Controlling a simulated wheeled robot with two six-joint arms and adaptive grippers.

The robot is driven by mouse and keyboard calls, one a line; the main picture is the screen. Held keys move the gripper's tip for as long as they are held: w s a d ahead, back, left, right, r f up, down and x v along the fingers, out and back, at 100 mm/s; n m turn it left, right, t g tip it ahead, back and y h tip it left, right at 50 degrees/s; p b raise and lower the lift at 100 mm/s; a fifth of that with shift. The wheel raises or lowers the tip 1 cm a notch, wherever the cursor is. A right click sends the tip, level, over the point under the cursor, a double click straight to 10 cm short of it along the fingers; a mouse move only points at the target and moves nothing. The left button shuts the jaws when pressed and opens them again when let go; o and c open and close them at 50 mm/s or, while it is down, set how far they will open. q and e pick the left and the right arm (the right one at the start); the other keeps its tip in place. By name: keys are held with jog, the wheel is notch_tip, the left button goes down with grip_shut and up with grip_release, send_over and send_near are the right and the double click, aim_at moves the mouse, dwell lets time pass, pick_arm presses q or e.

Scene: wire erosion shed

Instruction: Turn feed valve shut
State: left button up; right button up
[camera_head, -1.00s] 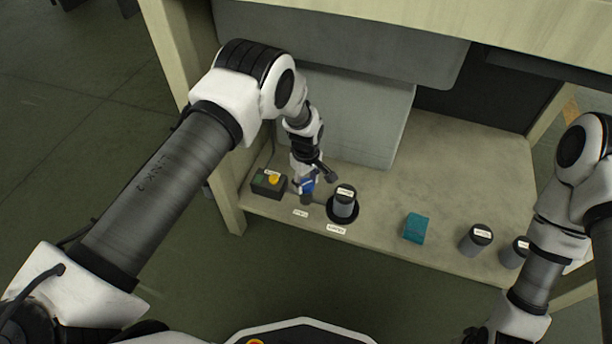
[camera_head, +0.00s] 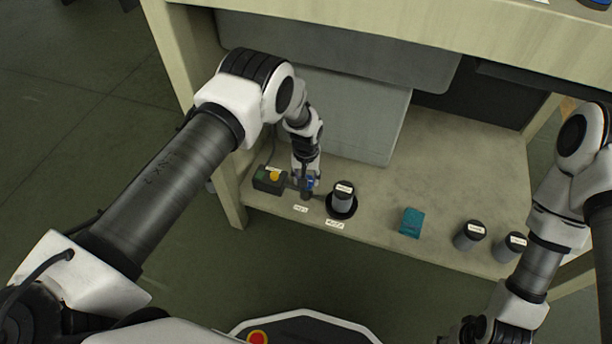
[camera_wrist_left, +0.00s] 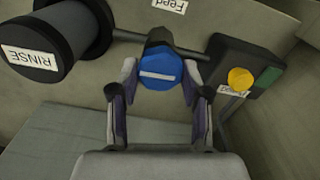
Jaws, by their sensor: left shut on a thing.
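The feed valve has a round blue knob (camera_wrist_left: 160,72) with a white bar that lies crosswise in the left wrist view. In the head view the blue knob (camera_head: 310,183) shows only in small part behind the fingers. My left gripper (camera_wrist_left: 159,67) reaches down over the valve and is shut on the knob, one finger on each side. In the head view the left gripper (camera_head: 305,185) points down at the shelf. A "Feed" label (camera_wrist_left: 170,4) lies in front of the valve. My right gripper is out of view.
The RINSE canister (camera_head: 343,194) stands close right. A teal block (camera_head: 411,222) and two dark canisters (camera_head: 470,236) stand farther right. A grey tank (camera_head: 362,120) stands behind.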

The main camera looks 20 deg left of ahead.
pick_arm(q)
jog(key=shift+m, duration=0.4)
jog(key=o, duration=1.1)
jog(key=shift+o, duration=0.2)
notch_tip(320, 180, up, 7)
jog(key=shift+r, duration=0.2)
